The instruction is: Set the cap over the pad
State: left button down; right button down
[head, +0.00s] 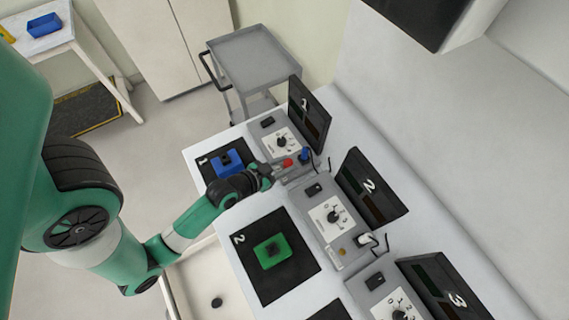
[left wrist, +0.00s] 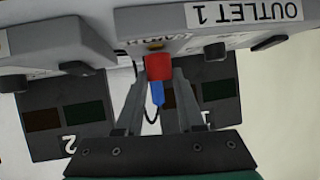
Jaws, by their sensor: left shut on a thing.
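My left gripper (head: 277,167) reaches in from the left to the front edge of the first grey unit. Its fingers are shut on a small red cap (head: 287,163). In the left wrist view the red cap (left wrist: 158,67) sits between the fingertips (left wrist: 162,80). A blue part (left wrist: 157,93) shows just below it there; a blue plug (head: 305,154) stands beside the cap in the head view. I cannot tell whether the cap touches the unit. My right gripper is not in view.
The first unit (head: 266,135) has a dial and an upright black panel (head: 309,113). A second unit (head: 318,206) has a gold spot (head: 341,252) and white plug (head: 363,240). A blue block (head: 228,163) and green block (head: 272,251) lie on black mats.

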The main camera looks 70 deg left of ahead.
pick_arm(q)
jog(key=shift+f+b, duration=0.45)
jog(key=shift+f, duration=0.1)
jog(key=shift+c, duration=2.2)
grip_release()
jog(key=v, duration=1.1)
jog(key=shift+s+r+p, duration=0.2)
jog(key=shift+r+p, duration=0.05)
jog(key=shift+p, duration=0.15)
